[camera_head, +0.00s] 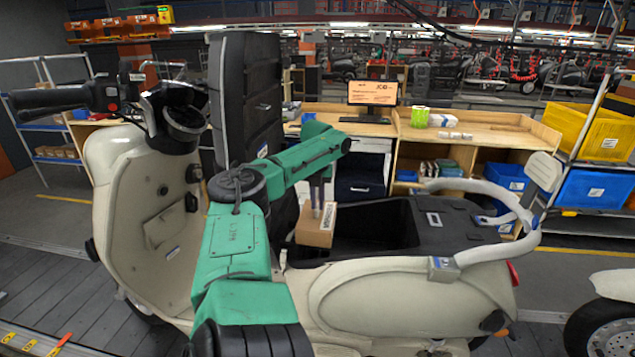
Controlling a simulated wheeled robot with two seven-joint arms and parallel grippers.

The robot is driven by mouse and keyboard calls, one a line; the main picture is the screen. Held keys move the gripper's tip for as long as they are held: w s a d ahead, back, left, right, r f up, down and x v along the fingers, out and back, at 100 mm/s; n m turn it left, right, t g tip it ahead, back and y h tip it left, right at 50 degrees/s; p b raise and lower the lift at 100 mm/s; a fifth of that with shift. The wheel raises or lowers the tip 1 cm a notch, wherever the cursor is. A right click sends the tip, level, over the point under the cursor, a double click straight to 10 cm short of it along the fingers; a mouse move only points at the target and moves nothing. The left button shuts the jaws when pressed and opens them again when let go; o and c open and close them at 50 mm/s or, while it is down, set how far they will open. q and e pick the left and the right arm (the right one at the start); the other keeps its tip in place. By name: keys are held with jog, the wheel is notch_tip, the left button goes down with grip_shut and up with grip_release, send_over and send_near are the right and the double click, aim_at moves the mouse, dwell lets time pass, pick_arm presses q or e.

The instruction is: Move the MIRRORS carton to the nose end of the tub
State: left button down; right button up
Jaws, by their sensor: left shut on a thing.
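The brown carton (313,232) hangs at the left end of the tub, with a printed label on its right side that is too small and tilted to read surely. My left gripper (319,208) comes down on the carton from above and is shut on it. The carton is slightly tilted in the picture. The open black tub (385,238) lies in the cream scooter's body, just right of the carton. I cannot tell whether the carton touches the tub's rim or floor. My right gripper is not in view.
The scooter's black seat (243,105) stands upright behind my green left arm. A dark panel (452,220) and a grey grab rail (500,250) lie at the tub's right end. A wooden workbench (480,137) with a monitor (372,92) stands behind.

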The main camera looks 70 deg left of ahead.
pick_arm(q)
notch_tip(320, 180, down, 9)
jog(key=b, duration=0.6)
jog(key=shift+a, duration=0.1)
jog(key=shift+w+f+b, duration=0.1)
jog(key=shift+f+b, duration=0.3)
jog(key=shift+f, duration=0.2)
jog(key=shift+a, duration=0.1)
jog(key=shift+f, duration=0.1)
jog(key=shift+f+b, duration=0.5)
jog(key=shift+b, duration=0.1)
jog(key=c, duration=0.8)
grip_release()
